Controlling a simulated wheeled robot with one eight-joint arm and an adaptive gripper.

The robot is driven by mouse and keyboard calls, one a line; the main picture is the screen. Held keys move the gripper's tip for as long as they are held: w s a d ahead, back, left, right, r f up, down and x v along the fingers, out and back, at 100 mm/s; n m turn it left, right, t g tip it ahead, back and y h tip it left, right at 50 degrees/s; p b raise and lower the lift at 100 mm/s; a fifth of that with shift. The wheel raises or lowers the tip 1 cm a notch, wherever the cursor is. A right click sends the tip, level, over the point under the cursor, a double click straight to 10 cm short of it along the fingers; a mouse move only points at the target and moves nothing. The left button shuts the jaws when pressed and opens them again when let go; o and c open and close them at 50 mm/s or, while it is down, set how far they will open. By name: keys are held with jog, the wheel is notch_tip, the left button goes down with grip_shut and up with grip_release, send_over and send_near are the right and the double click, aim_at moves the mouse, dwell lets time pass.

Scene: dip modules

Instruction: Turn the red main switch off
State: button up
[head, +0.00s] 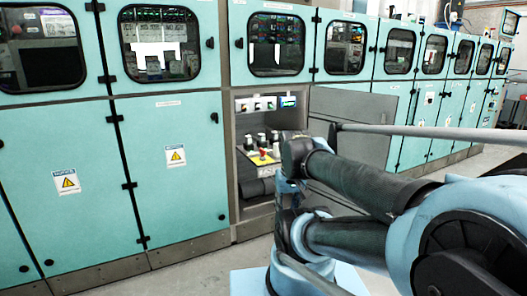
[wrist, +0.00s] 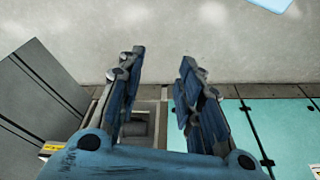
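The red main switch (head: 261,151) appears as a small red knob on a yellow plate (head: 264,160), inside an open compartment in the teal cabinet row in the head view. Its exact position, on or off, is too small to tell. My gripper (wrist: 159,68) has its two blue fingers spread apart with nothing between the tips in the wrist view. In the head view, my arm's end (head: 288,187) is in front of and to the right of the compartment, lower than the switch. The switch cannot be made out in the wrist view.
Dark-topped knobs (head: 250,144) stand near the yellow plate, and a row of small modules (head: 262,103) sits above. A grey door (head: 350,125) stands open to the right of the compartment. Teal cabinets (head: 70,180) flank it. The floor (wrist: 200,40) in front is clear.

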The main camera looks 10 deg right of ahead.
jog(key=w+r, duration=0.9)
jog(key=w, duration=0.2)
notch_tip(320, 180, up, 6)
jog(key=r+n+t+y, duration=0.1)
jog(key=n+t, duration=0.1)
jog(key=n, duration=0.1)
send_over(263, 150)
jog(key=s+d, duration=0.2)
jog(key=s, duration=0.4)
jog(key=x, duration=1.7)
jog(key=shift+w+a+f, duration=0.1)
jog(key=shift+a+f, duration=0.15)
grip_shut()
